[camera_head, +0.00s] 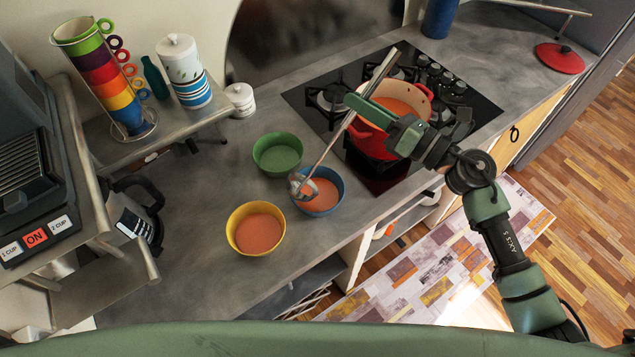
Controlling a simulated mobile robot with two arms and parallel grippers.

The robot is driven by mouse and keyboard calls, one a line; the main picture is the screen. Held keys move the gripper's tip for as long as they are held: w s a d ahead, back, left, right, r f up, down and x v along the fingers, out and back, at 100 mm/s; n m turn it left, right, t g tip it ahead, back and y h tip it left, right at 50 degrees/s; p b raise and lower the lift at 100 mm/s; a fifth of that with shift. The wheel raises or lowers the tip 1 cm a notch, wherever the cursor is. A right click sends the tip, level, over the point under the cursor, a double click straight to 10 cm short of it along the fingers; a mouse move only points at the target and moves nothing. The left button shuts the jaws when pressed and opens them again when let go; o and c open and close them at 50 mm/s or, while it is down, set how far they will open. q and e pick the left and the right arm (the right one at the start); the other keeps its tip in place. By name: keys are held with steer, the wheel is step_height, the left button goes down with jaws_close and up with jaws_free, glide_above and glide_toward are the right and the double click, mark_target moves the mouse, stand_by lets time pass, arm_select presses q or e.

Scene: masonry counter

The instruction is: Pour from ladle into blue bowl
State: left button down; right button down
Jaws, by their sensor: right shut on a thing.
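The blue bowl (329,206) stands on the grey counter and has orange soup in it. My right gripper (354,106) is shut on the long metal handle of the ladle (345,124). The handle slants up to the right. The ladle's head (302,184) is over the left rim of the blue bowl; I cannot tell whether it touches the rim or what is in it. The red pot (421,92) with orange soup stands on the hob, partly hidden behind my right gripper and wrist. My left gripper is not in view.
A yellow bowl (236,245) with orange soup and a green bowl (263,142), which looks empty, stand close by. A coffee machine (30,150), stacked cups (105,75) and canisters (180,62) are at left. A red lid (560,58) lies at far right.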

steer(key=s+a+r+n+h, duration=0.1)
steer(key=s+a+n, duration=0.3)
steer(key=s+a, duration=0.3)
steer(key=s+a+r+n+g+h, duration=0.1)
steer(key=s+a+n, duration=0.3)
steer(key=s+a, duration=0.4)
steer(key=shift+a+r+g+p, duration=0.35)
steer(key=shift+a+r, duration=0.2)
steer(key=shift+a, duration=2.1)
